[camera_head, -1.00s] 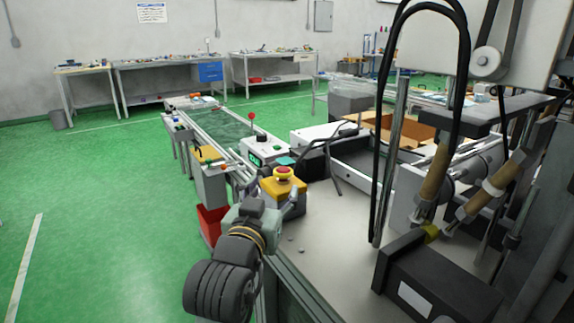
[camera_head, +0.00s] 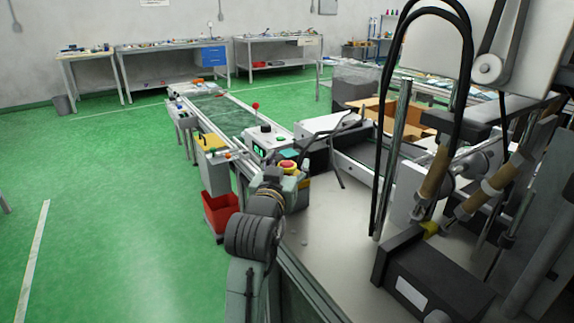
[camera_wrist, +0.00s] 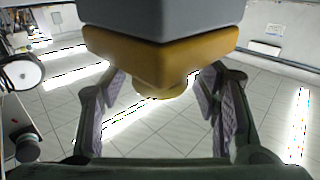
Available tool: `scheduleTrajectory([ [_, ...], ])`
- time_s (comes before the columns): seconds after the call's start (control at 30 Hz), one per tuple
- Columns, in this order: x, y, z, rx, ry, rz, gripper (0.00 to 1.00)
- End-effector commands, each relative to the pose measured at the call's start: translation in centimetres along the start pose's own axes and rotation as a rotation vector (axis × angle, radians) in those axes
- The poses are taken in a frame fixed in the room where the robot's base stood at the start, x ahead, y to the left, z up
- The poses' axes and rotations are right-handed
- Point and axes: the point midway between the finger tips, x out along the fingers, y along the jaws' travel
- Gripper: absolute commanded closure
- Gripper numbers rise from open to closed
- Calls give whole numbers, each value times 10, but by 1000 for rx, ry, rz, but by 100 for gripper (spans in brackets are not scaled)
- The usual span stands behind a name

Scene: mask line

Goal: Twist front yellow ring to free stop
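The stop button with its red top and yellow ring (camera_head: 288,166) stands on the machine's near left corner in the head view, partly hidden behind my arm. In the wrist view its yellow box (camera_wrist: 160,50) with a grey base fills the upper middle, with the yellow ring (camera_wrist: 165,89) sticking out below it. My gripper (camera_wrist: 162,86) is open, one finger on either side of the ring, with visible gaps to it. The red top does not show in the wrist view. The fingers are mostly hidden in the head view.
A white control box (camera_head: 266,141) with a green display stands just behind the button. The conveyor (camera_head: 225,115) runs off to the back left. A red bin (camera_head: 221,212) is below at left. The bare worktop (camera_head: 335,230) is to the right.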

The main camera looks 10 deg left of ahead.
Motion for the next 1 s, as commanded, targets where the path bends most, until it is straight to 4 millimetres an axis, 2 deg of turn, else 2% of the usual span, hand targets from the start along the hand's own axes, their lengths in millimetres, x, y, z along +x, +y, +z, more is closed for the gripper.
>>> scheduleTrajectory([
  [0.07,0,0,0,0,0,0,51],
  [0.67,0,0,0,0,0,0,91],
  [1.0,0,-1,1,-2,0,49,92],
])
